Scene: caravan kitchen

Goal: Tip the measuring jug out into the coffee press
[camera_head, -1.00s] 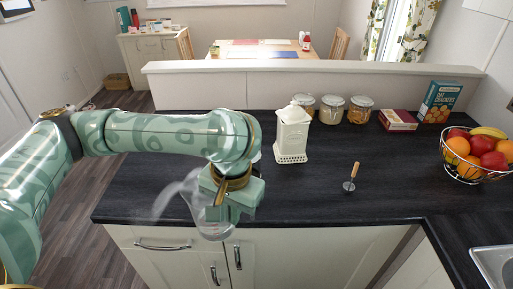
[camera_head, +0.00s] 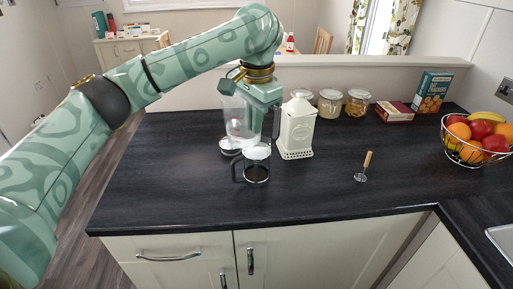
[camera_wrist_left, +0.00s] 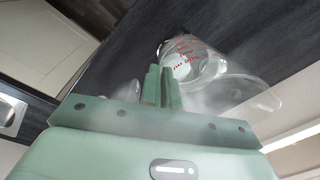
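The clear glass measuring jug (camera_head: 236,118) with red markings is held in the air by my left gripper (camera_head: 262,108), just left of the cream canister. The left wrist view shows the jug (camera_wrist_left: 188,62) beyond the two finger tips (camera_wrist_left: 162,88), which are close together at its handle side. The coffee press (camera_head: 256,170), a glass beaker with a black handle and frame, stands upright on the counter below and slightly right of the jug. A small round dark-and-pale part (camera_head: 229,151) sits just behind it, seen below the jug. My right gripper is out of view.
The cream canister (camera_head: 297,130) stands close right of the coffee press. Glass jars (camera_head: 330,103), boxes (camera_head: 395,111) and a fruit bowl (camera_head: 476,138) line the back and right. A wooden-handled tool (camera_head: 364,165) stands at centre right. The dark counter (camera_head: 160,180) is clear at left.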

